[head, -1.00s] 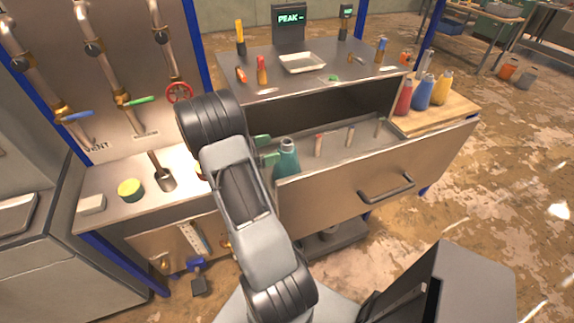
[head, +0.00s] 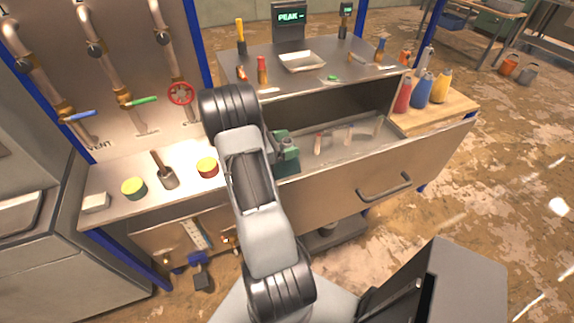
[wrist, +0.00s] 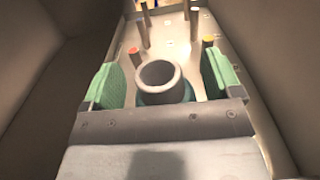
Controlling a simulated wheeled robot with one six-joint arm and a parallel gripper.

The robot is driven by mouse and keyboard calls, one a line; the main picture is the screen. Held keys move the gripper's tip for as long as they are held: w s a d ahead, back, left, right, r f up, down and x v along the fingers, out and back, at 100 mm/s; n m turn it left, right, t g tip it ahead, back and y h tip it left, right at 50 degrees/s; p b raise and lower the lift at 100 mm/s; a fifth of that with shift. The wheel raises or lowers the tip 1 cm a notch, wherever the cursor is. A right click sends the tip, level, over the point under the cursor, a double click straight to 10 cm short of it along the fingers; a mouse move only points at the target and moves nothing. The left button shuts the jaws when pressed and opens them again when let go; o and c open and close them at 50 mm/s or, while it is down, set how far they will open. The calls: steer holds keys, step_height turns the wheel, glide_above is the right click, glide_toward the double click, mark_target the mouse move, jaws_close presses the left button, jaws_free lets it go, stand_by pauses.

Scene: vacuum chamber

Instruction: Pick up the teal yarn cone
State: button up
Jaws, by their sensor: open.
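The teal yarn cone (head: 288,165) stands upright in the open drawer (head: 330,178), at its left end. In the head view my gripper (head: 284,146) is over the cone and hides most of it. In the wrist view the cone's round grey hollow top (wrist: 160,84) is between the two green finger pads of my gripper (wrist: 163,80). The jaws are open, with a gap showing on each side of the cone. Its lower body is mostly hidden by my gripper.
Several upright pegs (wrist: 145,30), some with coloured tops, stand in the drawer beyond the cone.

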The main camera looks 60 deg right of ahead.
steer(key=shift+s+a+f, duration=0.1)
steer(key=shift+a+f, duration=0.05)
jaws_close()
stand_by(0.4)
